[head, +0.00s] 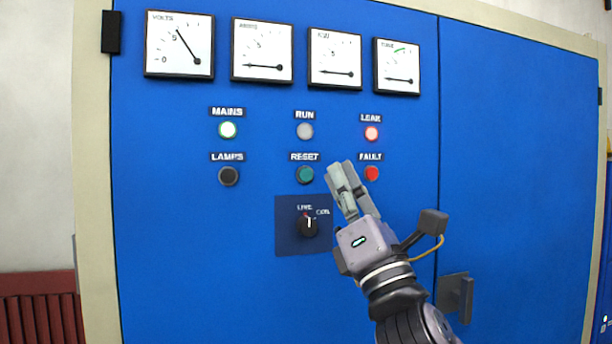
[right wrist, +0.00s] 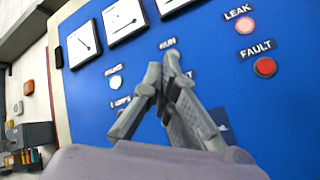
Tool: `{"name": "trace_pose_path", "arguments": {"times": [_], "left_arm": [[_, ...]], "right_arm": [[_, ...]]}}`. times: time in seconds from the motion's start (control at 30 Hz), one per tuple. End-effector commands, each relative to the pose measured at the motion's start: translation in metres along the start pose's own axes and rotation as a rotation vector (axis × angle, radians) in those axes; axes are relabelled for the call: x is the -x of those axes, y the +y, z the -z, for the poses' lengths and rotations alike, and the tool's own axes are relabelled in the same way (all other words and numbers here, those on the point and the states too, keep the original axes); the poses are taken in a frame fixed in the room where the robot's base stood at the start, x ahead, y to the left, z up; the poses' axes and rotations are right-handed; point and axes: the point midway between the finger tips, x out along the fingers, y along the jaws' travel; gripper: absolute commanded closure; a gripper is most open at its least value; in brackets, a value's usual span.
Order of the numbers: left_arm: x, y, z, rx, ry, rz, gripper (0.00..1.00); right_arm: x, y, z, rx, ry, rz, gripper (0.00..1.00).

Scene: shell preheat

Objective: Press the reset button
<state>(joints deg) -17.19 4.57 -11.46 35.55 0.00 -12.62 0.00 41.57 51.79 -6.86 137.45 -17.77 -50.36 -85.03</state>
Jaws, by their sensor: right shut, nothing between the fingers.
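The reset button (head: 305,174) is a round teal-green button under a RESET label on the blue cabinet front (head: 200,280). It shows clear in the head view. In the right wrist view my fingers cover it. My right gripper (head: 344,168) is shut and empty. In the head view its fingertips appear just right of the reset button, between it and the red FAULT button (head: 372,173). I cannot tell how far the tips are from the panel. The closed fingers also show in the right wrist view (right wrist: 163,72). My left gripper is not in view.
A rotary selector (head: 307,226) sits below the reset button. The RUN lamp (head: 305,131) is grey. A black LAMPS button (head: 228,176) is at left. A door handle (head: 455,296) projects at lower right.

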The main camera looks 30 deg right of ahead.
Motion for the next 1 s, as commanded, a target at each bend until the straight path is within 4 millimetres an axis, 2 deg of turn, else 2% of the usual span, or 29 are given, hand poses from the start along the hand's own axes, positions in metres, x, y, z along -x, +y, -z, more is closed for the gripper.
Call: {"name": "trace_pose_path", "arguments": {"times": [0.27,0.73,1.0], "left_arm": [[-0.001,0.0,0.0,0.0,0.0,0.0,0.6],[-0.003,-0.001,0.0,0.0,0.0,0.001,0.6],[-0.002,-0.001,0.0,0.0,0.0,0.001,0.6]], "right_arm": [[-0.005,-0.004,0.004,-0.004,0.0,0.003,1.0],[-0.048,-0.036,0.036,-0.005,0.001,0.004,1.0],[-0.06,-0.044,0.045,-0.004,0.001,0.002,1.0]]}}
